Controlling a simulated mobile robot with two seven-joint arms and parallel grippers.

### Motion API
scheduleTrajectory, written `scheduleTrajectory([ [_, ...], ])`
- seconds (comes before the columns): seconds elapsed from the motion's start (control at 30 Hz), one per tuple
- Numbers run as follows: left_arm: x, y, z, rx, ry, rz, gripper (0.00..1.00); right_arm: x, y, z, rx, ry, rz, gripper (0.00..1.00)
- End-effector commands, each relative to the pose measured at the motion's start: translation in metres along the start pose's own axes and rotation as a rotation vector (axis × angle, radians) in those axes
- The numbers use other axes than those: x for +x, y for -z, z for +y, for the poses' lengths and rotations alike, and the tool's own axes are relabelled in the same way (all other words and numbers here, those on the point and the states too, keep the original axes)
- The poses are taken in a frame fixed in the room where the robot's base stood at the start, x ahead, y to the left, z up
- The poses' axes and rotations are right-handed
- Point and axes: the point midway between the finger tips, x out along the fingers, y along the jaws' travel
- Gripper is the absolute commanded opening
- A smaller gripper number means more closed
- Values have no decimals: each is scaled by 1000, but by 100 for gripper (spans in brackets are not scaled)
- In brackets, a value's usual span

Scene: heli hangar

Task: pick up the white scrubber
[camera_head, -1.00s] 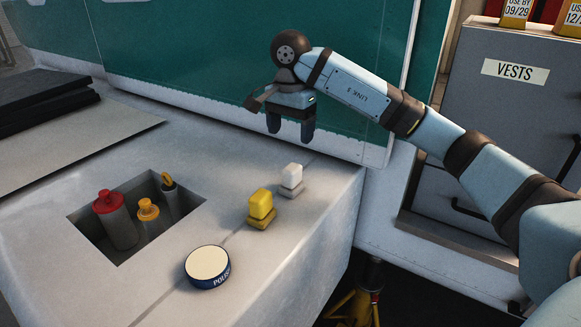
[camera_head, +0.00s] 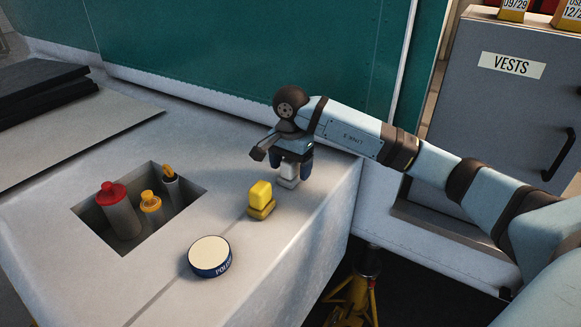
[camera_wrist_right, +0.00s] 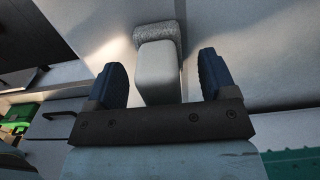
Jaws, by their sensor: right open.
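The white scrubber (camera_head: 288,173) stands on the grey work surface near its right edge, with its grey pad at the bottom. My right gripper (camera_head: 292,166) is open, with its fingers down on either side of the scrubber's upper part. In the right wrist view the scrubber (camera_wrist_right: 158,68) lies between the two blue fingers of the gripper (camera_wrist_right: 162,82), with a visible gap on each side. The gripper hides part of its top in the head view. My left gripper is not in view.
A yellow scrubber (camera_head: 261,198) stands close by, to the front left. A round polish tin (camera_head: 209,256) lies nearer. A recess (camera_head: 150,247) holds several bottles. A green wall (camera_head: 240,60) rises behind, and a grey vests cabinet (camera_head: 510,110) stands at right.

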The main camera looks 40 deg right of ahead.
Motion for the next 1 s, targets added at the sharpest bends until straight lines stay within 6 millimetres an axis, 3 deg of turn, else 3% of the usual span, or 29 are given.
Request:
scheduleTrajectory([
  [0.13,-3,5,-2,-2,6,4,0,14,0,0,0,-1,0,78],
  [0.37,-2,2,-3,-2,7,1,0,16,0,0,-1,1,0,78],
  [0.47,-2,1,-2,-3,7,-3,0,16,0,0,-1,1,0,59],
  [0.6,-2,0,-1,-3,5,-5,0,16,0,0,-1,1,0,27],
  [0.63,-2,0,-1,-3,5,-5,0,16,0,0,-1,1,0,24],
  [1.0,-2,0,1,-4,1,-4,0,12,0,-1,-1,1,1,24],
])
